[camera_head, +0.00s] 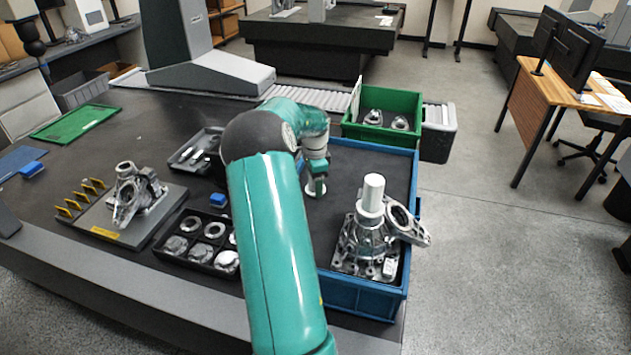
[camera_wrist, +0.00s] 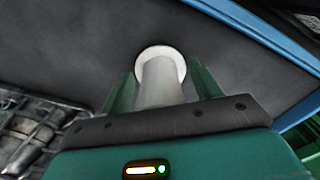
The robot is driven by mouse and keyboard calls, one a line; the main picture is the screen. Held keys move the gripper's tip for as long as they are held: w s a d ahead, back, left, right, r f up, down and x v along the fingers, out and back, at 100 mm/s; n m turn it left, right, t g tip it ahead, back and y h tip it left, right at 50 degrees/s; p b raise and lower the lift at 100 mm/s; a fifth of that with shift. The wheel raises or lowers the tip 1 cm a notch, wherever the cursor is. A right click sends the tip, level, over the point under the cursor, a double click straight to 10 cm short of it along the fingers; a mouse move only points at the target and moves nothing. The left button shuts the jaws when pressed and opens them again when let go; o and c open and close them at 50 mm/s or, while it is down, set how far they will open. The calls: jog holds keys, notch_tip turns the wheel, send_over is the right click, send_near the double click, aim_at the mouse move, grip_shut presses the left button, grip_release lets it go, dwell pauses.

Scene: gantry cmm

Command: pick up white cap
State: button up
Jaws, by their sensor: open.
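A white cap (camera_wrist: 160,78) with a round flange and a narrower stem shows in the wrist view, between the two green fingers of my gripper (camera_wrist: 165,84). Its flange is at the far end, against the dark floor of the blue tray, and its stem points back toward my palm. In the head view my gripper (camera_head: 317,183) is low over the tray, and the white flange (camera_head: 311,190) shows at its fingertips. The fingers are open on either side of the stem; whether they touch it I cannot tell. A white cylinder (camera_head: 373,194) stands on a metal casting to the right.
The blue tray (camera_head: 362,297) holds the metal casting (camera_head: 367,241) at its near right. A green bin (camera_head: 390,101) with metal parts stands behind. Black part trays (camera_head: 172,264) and a fixture plate (camera_head: 138,235) lie to the left. The tray floor around my gripper is clear.

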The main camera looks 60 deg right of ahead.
jog(key=shift+c, duration=0.2)
jog(key=c, duration=1.2)
